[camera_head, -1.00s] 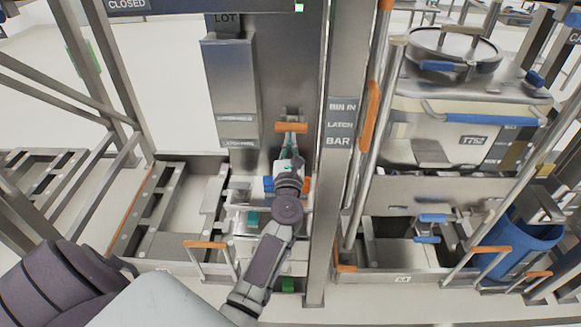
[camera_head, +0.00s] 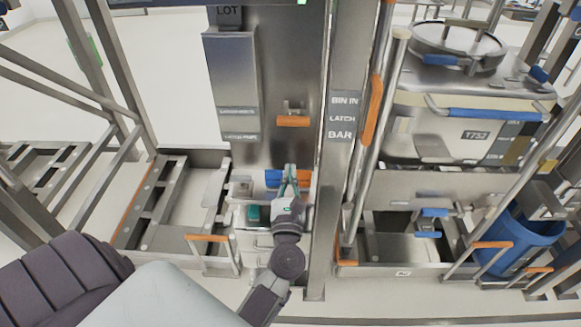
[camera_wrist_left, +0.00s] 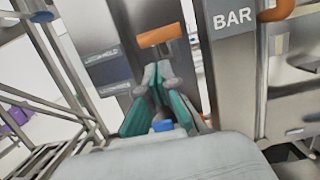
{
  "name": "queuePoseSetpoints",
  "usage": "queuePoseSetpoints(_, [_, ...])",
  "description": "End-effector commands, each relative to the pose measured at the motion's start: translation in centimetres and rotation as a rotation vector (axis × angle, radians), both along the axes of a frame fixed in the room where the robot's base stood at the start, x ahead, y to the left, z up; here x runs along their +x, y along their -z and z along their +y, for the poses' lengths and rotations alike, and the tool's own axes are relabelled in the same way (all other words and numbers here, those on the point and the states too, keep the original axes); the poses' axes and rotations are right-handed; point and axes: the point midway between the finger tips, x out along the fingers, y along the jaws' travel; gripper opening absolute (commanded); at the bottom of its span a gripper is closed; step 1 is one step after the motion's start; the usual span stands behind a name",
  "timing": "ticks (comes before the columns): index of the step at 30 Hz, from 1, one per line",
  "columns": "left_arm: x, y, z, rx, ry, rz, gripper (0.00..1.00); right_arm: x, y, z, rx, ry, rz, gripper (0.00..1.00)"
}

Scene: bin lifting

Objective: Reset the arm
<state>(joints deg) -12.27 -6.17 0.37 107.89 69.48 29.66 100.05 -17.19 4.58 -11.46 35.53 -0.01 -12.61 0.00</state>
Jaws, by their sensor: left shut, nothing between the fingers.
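My left gripper (camera_head: 290,172) is in the middle of the head view, its slim green-and-grey fingers shut and pointing up the grey column. Nothing is held between them. In the left wrist view the closed fingers (camera_wrist_left: 158,75) point at the orange handle (camera_wrist_left: 160,36). That orange handle (camera_head: 293,121) sits on the column above the fingertips, with a visible gap in the head view. My left arm reaches up from the bottom edge. My right gripper is not in view.
A metal post with a "BIN IN LATCH BAR" sign (camera_head: 342,118) stands close right of the gripper. Blue and orange blocks lie just behind the fingers. Right of the post are a bin (camera_head: 470,130), an orange grip (camera_head: 373,110) and a blue barrel (camera_head: 525,240). A metal frame stands left.

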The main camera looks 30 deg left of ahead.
Motion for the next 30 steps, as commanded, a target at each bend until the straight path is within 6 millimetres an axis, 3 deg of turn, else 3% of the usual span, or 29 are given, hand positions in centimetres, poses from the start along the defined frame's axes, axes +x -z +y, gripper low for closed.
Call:
queuePoseSetpoints(11, [0.1,0.2,-0.1,0.007,0.002,0.007,0.00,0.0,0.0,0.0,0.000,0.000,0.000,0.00])
queuePoseSetpoints(14, [0.5,2.1,-0.8,0.082,0.021,0.075,0.00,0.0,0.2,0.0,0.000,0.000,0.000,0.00])
queuePoseSetpoints(17, [1.1,6.5,-2.7,0.272,0.073,0.234,0.00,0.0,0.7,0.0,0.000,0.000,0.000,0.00])
queuePoseSetpoints(23, [0.0,20.4,-8.1,0.862,0.288,0.645,0.00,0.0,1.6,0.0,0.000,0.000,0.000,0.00])
queuePoseSetpoints(26, [-2.3,27.5,-10.1,1.158,0.426,0.806,0.00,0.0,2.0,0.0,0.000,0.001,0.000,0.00])
queuePoseSetpoints(30, [-7.4,36.8,-12.0,1.562,0.656,0.967,0.00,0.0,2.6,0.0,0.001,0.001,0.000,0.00])
